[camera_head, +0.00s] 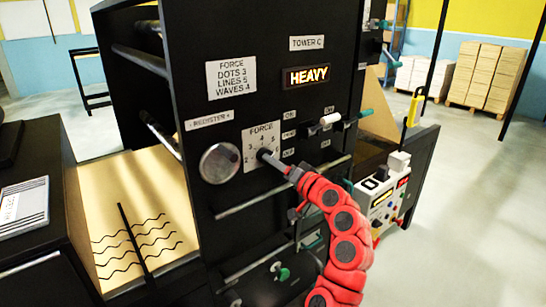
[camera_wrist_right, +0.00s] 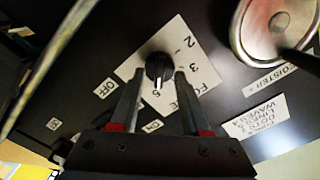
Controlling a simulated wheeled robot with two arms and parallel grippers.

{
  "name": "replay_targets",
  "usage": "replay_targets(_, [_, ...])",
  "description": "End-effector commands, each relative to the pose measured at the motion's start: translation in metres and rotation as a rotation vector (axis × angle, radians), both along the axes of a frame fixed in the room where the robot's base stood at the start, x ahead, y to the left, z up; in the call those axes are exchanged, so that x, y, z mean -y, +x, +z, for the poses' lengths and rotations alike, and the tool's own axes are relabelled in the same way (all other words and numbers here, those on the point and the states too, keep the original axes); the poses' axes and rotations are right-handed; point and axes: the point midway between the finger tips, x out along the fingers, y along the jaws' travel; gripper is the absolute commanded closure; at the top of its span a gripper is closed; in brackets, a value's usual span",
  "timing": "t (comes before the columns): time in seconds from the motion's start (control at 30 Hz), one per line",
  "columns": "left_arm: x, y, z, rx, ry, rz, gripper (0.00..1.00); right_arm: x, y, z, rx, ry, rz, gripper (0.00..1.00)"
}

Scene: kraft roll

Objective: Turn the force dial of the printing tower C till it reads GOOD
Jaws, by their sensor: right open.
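The force dial is a black knob (camera_wrist_right: 158,68) on a white numbered plate of tower C (camera_head: 330,20). In the right wrist view its white pointer mark is toward the 5. In the head view the dial plate (camera_head: 252,158) is partly hidden by my right gripper (camera_head: 268,157). In the wrist view my right gripper (camera_wrist_right: 159,80) is open, its fingertips on either side of the knob with visible gaps. The lit display (camera_head: 307,76) reads HEAVY. A sign (camera_head: 231,79) lists DOTS 3, LINES 5, WAVES 4. My left gripper is not in view.
A round metal register knob (camera_head: 219,163) is left of the dial; it also shows in the wrist view (camera_wrist_right: 276,28). Small levers (camera_head: 330,119) and a rail (camera_head: 285,187) are near my arm. Paper with wavy lines (camera_head: 135,240) lies at left.

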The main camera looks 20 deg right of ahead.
Motion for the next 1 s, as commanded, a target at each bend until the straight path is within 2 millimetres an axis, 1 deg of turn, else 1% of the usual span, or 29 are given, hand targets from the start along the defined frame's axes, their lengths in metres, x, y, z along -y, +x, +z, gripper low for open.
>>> replay_targets(0.1, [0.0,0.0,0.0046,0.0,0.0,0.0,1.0,-0.0028,0.0084,0.0006,0.0,0.001,-0.001,0.54])
replay_targets(0.2, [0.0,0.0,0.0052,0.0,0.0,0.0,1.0,-0.0041,0.0116,-0.0008,-0.001,0.002,-0.001,0.54])
replay_targets(0.47, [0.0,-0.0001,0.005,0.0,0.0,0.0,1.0,-0.0043,0.0123,-0.0009,0.0,0.001,-0.001,0.54])
replay_targets(0.5, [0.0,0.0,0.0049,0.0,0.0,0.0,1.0,-0.0043,0.0123,-0.0008,0.0,0.001,-0.001,0.57])
replay_targets(0.57, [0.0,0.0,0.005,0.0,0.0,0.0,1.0,-0.0042,0.0122,-0.0007,0.0,0.001,-0.001,0.68])
replay_targets(0.6, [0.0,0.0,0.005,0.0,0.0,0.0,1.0,-0.0042,0.0122,-0.0007,0.0,0.001,-0.001,0.75])
replay_targets(0.73, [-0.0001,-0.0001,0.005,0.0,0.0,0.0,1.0,-0.0041,0.0121,-0.0007,0.0,0.001,-0.001,0.99])
replay_targets(0.77, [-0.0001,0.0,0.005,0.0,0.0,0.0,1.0,-0.0041,0.0121,-0.0007,0.0,0.001,-0.002,1.0])
replay_targets(1.0, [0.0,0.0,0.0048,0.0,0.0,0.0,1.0,-0.0041,0.0121,-0.0007,0.0,0.001,-0.002,1.0])
